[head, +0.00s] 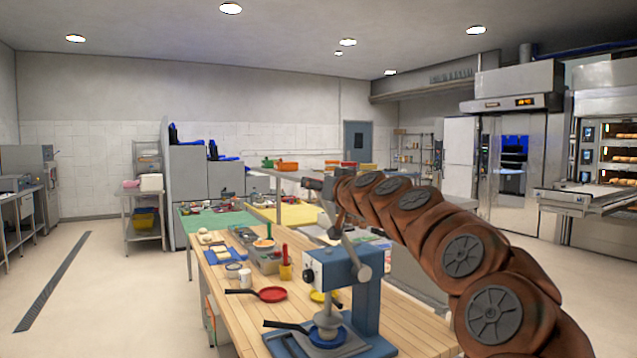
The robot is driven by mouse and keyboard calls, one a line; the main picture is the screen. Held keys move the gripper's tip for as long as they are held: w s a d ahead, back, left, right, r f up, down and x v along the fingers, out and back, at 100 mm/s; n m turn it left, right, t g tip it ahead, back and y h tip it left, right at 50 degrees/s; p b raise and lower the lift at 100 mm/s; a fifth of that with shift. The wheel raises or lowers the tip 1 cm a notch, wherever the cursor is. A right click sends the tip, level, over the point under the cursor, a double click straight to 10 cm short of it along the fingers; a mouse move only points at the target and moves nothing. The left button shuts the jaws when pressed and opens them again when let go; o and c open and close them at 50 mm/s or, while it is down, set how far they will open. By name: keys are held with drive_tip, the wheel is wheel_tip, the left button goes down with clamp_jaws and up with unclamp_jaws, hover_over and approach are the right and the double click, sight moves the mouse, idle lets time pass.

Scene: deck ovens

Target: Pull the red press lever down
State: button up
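The press (341,277) is blue and stands on the front part of the wooden table, with a round plate under its head. A grey lever arm (351,246) rises from its side, tilted up and to the left. I cannot make out a clear red grip on it; its upper end is close to my gripper. My gripper (316,184) is at the far end of my brown arm, above the press, small and dark in the head view. Whether it touches the lever and how its fingers stand cannot be told.
A red pan (271,294), a dark-handled pan (290,326) at the press base, a yellow cup (286,271) and a white jar (245,278) are near the press. The wooden table (222,305) has free room at its front left. Ovens (610,150) stand at the right.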

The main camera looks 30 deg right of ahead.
drive_tip(key=shift+w, duration=0.3)
clamp_jaws()
idle(0.4)
